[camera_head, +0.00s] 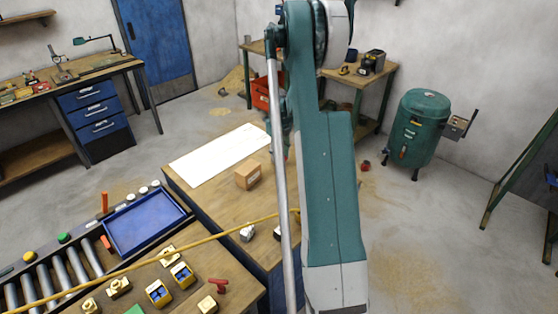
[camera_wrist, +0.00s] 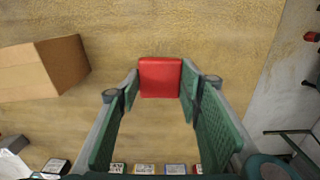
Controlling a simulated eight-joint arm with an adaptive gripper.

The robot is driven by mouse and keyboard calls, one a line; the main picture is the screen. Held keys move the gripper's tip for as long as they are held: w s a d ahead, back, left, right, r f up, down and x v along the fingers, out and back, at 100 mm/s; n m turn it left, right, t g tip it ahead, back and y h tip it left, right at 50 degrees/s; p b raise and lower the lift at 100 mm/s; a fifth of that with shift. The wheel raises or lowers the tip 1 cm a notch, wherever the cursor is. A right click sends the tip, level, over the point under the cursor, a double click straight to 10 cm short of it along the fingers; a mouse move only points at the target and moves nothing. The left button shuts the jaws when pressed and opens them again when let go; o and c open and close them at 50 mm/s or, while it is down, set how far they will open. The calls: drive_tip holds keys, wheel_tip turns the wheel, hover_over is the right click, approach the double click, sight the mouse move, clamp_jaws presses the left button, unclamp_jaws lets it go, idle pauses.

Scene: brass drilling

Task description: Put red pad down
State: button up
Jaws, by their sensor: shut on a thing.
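The red pad (camera_wrist: 160,78) is a small red block held between the two green fingers of my gripper (camera_wrist: 160,85) in the wrist view. My gripper is shut on it. Behind it is a wooden worktop (camera_wrist: 115,115), and I cannot tell whether the pad touches that surface.
A cardboard box (camera_head: 248,175) stands on the worktop, left of the pad in the wrist view (camera_wrist: 45,68). A white sheet (camera_head: 222,154) lies behind it. Bare wood surrounds the pad; the worktop's edge is to the right. A blue tray (camera_head: 146,224) is on the left.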

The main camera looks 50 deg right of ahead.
sight(279, 157)
drive_tip(key=shift+f, duration=1.4)
drive_tip(key=shift+f, duration=0.2)
drive_tip(key=o, duration=0.9)
drive_tip(key=shift+r, duration=0.25)
wheel_tip(279, 157, up, 12)
